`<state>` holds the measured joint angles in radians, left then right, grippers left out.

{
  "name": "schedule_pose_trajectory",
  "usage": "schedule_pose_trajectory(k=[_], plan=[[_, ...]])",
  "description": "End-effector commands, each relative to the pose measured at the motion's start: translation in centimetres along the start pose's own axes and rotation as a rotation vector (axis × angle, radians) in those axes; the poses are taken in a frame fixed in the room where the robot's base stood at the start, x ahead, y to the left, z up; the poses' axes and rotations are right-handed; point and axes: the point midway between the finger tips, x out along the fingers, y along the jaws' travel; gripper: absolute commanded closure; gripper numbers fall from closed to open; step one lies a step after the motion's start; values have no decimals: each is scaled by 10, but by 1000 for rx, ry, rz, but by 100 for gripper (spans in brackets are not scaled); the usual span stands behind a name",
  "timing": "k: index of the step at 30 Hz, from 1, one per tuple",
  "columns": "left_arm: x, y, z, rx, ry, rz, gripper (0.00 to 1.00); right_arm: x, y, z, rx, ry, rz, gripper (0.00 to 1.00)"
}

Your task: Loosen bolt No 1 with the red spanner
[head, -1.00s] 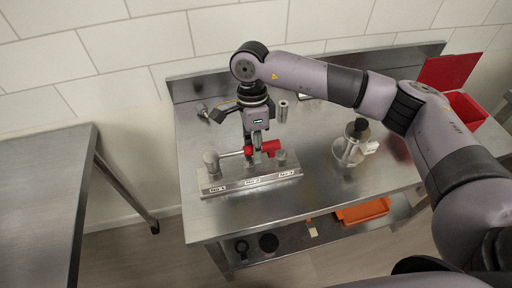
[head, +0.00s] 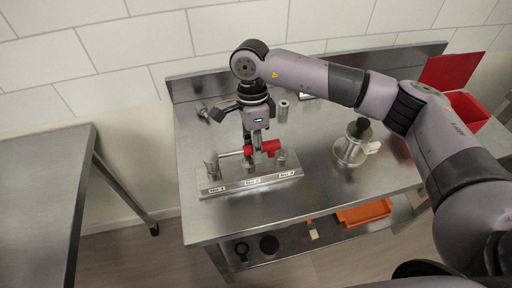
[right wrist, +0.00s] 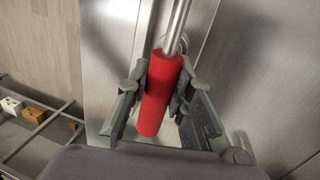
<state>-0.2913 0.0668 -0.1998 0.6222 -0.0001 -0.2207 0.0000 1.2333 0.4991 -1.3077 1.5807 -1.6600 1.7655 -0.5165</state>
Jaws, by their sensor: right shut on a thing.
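The red spanner's handle (head: 270,147) is held crosswise in my right gripper (head: 250,150), above the middle of a metal block (head: 240,186). In the right wrist view the red handle (right wrist: 160,92) lies between the closed fingers of the gripper (right wrist: 160,85), and its metal shaft runs out of the top of the picture. In the head view the shaft reaches left to the leftmost bolt (head: 211,168). I cannot tell whether the spanner's jaw sits around it. The block carries three bolts and small labels, too small to read surely. My left gripper is not in view.
A small cylinder (head: 283,110) stands behind my gripper. A red bin (head: 466,110) is at the far right. An orange tray (head: 364,211) lies on the lower shelf. Another table (head: 40,190) stands left.

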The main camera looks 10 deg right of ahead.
Motion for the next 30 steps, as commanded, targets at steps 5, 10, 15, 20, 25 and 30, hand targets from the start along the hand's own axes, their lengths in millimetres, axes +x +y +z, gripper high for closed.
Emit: schedule_pose_trajectory(k=[5, 10, 15, 20, 25, 30], plan=[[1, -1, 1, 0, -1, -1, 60, 3, 0, -1, 2, 2, 2, 100], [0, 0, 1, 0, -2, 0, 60, 0, 1, -1, 1, 3, 3, 100], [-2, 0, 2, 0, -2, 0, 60, -8, 3, 0, 1, 2, 2, 100], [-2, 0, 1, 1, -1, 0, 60, -11, 3, 0, 1, 1, 2, 100], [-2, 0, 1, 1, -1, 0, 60, -11, 3, 0, 1, 1, 1, 100], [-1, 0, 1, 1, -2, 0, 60, -11, 3, 0, 1, 1, 1, 100]])
